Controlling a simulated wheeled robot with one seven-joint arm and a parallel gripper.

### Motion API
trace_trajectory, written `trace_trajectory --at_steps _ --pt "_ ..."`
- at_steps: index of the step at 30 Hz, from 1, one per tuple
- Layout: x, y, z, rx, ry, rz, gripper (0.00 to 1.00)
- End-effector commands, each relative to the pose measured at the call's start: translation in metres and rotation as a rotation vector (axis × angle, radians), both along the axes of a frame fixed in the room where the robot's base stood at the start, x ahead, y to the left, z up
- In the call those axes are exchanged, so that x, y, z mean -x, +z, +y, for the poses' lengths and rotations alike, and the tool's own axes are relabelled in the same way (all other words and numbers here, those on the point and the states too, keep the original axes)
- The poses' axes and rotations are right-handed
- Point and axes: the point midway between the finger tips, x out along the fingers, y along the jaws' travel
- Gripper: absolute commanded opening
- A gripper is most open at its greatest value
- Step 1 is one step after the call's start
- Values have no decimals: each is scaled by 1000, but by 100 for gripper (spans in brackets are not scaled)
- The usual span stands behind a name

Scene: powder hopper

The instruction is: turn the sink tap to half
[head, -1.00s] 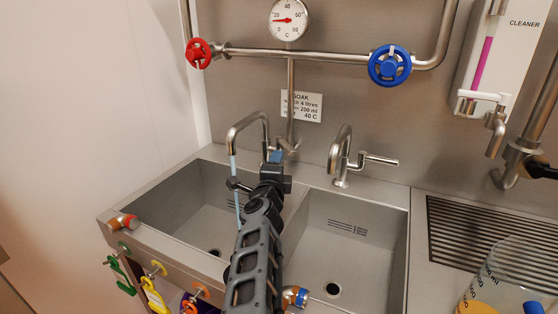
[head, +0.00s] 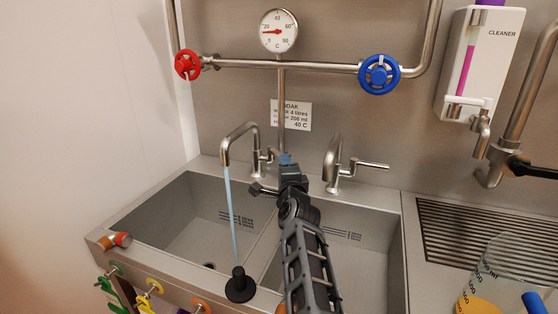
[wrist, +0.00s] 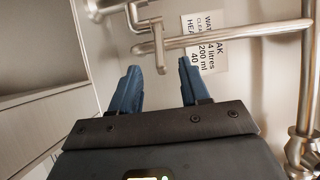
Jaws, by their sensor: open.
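The left sink tap (head: 240,132) has a bent spout, and a pale blue water stream (head: 231,200) falls from it into the left basin. Its small handle (head: 268,156) is beside the spout, just left of my fingertips. My gripper (head: 288,160) is raised above the divider between the basins, jaws apart and empty. In the wrist view, my two blue fingers (wrist: 158,88) are spread, with a short metal bar (wrist: 158,48) ahead of the gap. I cannot tell whether they touch it. The right tap (head: 333,165) has a side lever and shows no water.
The left basin (head: 175,215) and right basin (head: 375,240) look empty. A black stopper (head: 240,285) stands at the front rim. Red (head: 187,64) and blue (head: 379,73) valve wheels, a dial (head: 278,31) and a sign (head: 292,114) are on the wall. A jug (head: 500,270) is at right.

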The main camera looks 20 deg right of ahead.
Motion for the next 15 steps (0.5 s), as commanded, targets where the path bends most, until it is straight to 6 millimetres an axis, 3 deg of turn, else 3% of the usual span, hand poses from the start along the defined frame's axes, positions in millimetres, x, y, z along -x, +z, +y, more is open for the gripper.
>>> trace_trajectory --at_steps 15 --pt "-53 -5 -8 -1 -1 -1 46"
